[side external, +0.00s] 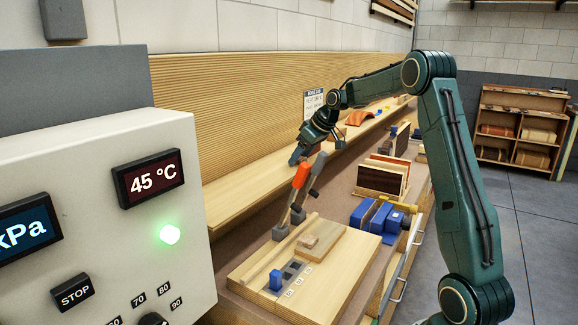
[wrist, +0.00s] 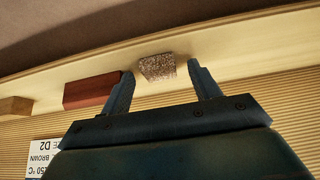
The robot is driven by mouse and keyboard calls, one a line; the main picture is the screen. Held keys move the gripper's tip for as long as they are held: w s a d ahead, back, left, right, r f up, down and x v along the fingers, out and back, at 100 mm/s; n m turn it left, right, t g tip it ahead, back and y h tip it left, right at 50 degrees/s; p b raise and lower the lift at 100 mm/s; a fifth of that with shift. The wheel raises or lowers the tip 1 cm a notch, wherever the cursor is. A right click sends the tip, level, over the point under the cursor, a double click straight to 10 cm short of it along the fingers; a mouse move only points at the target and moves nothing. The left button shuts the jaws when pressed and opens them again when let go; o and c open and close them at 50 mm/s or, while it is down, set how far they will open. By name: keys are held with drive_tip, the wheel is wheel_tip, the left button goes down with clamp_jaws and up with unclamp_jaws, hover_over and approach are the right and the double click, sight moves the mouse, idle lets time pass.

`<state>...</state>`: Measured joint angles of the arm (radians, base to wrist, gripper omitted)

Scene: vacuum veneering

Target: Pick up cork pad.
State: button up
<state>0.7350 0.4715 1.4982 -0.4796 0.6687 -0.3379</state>
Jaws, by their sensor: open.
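The cork pad (wrist: 158,67) is a small speckled grey-brown block in the wrist view, lying on a pale ledge (wrist: 240,62). It shows in the gap between the two fingertips of my gripper (wrist: 163,75), apart from both. My gripper is open and empty. In the side view my gripper (side external: 297,156) hangs over the wooden ledge along the ribbed wall; I cannot make out the cork pad there.
A red-brown block (wrist: 92,91) lies close beside my left finger in the wrist view, with a tan wood block (wrist: 14,107) farther left. In the side view, an orange-handled clamp (side external: 300,177) stands close below my gripper.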

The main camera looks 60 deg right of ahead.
sight(302, 158)
drive_tip(key=shift+c, duration=0.2)
drive_tip(key=c, duration=1)
drive_tip(key=shift+r, duration=0.1)
drive_tip(key=shift+r, duration=4.9)
